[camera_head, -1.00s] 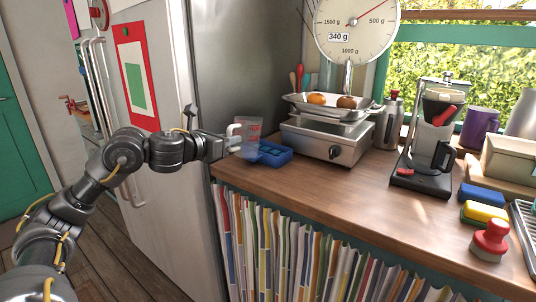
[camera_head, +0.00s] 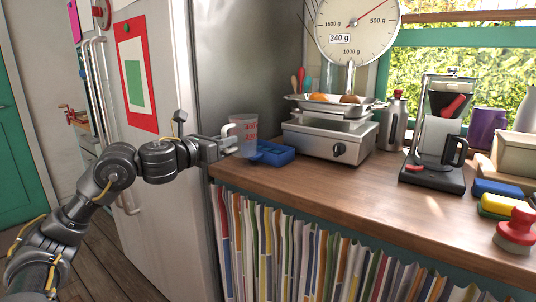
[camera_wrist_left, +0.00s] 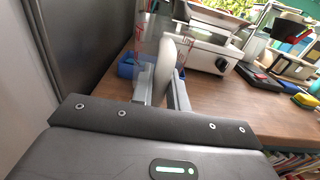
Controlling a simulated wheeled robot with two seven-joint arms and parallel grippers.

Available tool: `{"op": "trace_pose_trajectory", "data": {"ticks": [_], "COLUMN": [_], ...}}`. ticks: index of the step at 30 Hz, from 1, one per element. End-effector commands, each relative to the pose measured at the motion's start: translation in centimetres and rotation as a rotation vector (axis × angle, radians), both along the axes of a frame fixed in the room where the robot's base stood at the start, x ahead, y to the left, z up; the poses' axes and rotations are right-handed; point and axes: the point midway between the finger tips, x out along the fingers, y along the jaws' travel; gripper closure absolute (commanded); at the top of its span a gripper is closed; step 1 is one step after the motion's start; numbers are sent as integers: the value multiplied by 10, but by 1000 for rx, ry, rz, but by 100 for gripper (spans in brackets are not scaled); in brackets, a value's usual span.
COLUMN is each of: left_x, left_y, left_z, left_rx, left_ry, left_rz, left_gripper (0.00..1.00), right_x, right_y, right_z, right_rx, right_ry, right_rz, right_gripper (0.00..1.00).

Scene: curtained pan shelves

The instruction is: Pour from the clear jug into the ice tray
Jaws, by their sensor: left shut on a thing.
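The clear jug (camera_head: 246,130) has red markings and a pale handle (camera_head: 229,136). It looks roughly upright at the counter's left end, by the blue ice tray (camera_head: 275,154). My left gripper (camera_head: 222,146) is shut on the jug's handle. In the left wrist view the handle (camera_wrist_left: 167,62) stands between my fingers, with the jug's red marks beyond it. The ice tray (camera_wrist_left: 125,69) shows there behind the jug, which hides part of it. I cannot tell how full the jug or the tray is. My right gripper is not in view.
A kitchen scale (camera_head: 328,140) with food in its pan stands right of the tray. A flask (camera_head: 394,122), a coffee maker (camera_head: 438,135) and sponges (camera_head: 497,190) lie further right. The fridge (camera_head: 180,90) is at left. The counter's front middle (camera_head: 350,185) is clear.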

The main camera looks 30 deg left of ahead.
Motion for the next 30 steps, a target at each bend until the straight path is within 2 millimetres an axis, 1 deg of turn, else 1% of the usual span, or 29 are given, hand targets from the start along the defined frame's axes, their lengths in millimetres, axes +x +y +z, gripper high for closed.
{"op": "trace_pose_trajectory", "data": {"ticks": [1,11,14,22,30], "left_x": [0,0,0,0,0], "left_y": [0,0,0,0,0], "left_z": [3,3,9,33,32], "left_rx": [-1,-1,-1,-1,-2], "left_ry": [-2,-1,-1,0,0], "left_rz": [1,0,0,0,0], "left_gripper": [100,100,100,100,100], "right_x": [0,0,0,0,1], "right_y": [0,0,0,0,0], "right_z": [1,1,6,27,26], "right_rx": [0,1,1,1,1], "right_ry": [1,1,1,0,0], "right_rz": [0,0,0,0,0], "right_gripper": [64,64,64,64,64]}}
